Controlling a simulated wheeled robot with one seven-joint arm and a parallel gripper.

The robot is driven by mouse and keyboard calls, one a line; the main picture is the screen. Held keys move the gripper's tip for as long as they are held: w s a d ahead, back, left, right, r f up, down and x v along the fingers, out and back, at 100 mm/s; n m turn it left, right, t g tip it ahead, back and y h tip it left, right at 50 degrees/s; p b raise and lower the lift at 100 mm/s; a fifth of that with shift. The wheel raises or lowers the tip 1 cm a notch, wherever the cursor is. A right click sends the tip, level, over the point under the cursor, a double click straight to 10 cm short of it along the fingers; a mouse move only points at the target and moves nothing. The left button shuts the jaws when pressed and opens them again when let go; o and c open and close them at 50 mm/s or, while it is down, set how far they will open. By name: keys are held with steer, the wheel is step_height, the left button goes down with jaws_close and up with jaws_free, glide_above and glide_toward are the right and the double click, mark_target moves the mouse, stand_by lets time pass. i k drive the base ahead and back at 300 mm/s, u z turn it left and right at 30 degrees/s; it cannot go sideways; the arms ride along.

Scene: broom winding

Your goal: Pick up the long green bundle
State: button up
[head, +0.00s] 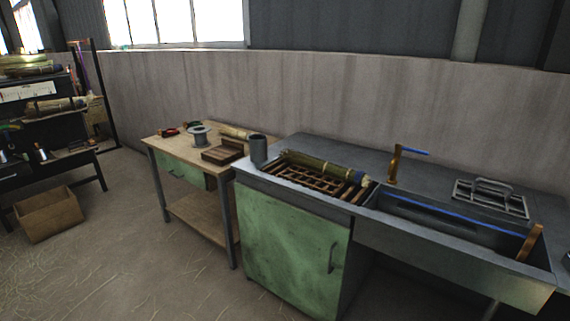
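A long yellow-green bundle (322,168) lies on a brown slatted rack (300,181) on the grey metal counter, left of the sink. Its right end shows a dark blue band and a paler tip. It lies slantwise, its left end farther back. My gripper is not in view.
The sink basin (455,226) with a blue-handled brass tap (396,163) is right of the rack. A grey cup (258,150) stands at the counter's left end. A wooden workbench (168,146) holds a spool and a wooden block. A cardboard box (48,214) is on the floor; open floor lies in front.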

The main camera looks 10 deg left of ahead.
mark_target(359, 177)
steer(key=u, duration=0.4)
steer(key=i, duration=0.6)
steer(key=u, duration=0.75)
steer(key=i, duration=1.45)
steer(key=z, duration=0.4)
